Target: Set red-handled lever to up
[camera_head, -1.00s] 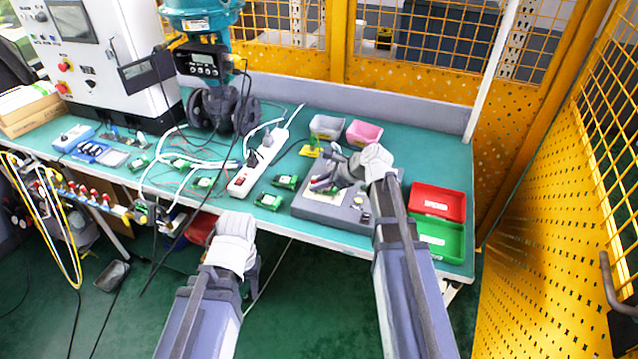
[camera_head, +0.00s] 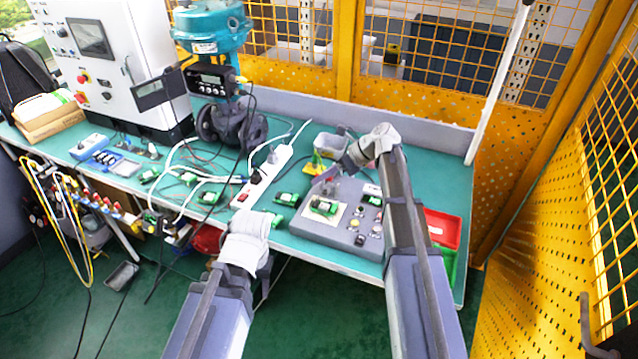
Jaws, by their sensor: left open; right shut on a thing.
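The grey box (camera_head: 312,229) on the green bench carries a green circuit board (camera_head: 324,206) on a pale plate. My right gripper (camera_head: 331,175) is at the box's back left edge, above the board. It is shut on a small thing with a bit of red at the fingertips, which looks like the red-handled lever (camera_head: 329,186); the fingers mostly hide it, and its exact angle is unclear. My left gripper (camera_head: 264,272) is low at the bench's front edge, apart from everything. Its fingers are mostly hidden behind its wrist.
A yellow stand (camera_head: 314,167) and a grey bin (camera_head: 328,141) are close behind the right gripper. Red (camera_head: 442,226) and green (camera_head: 447,262) trays lie right of the box, partly behind my arm. A white power strip (camera_head: 262,178) and loose green boards lie to the left.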

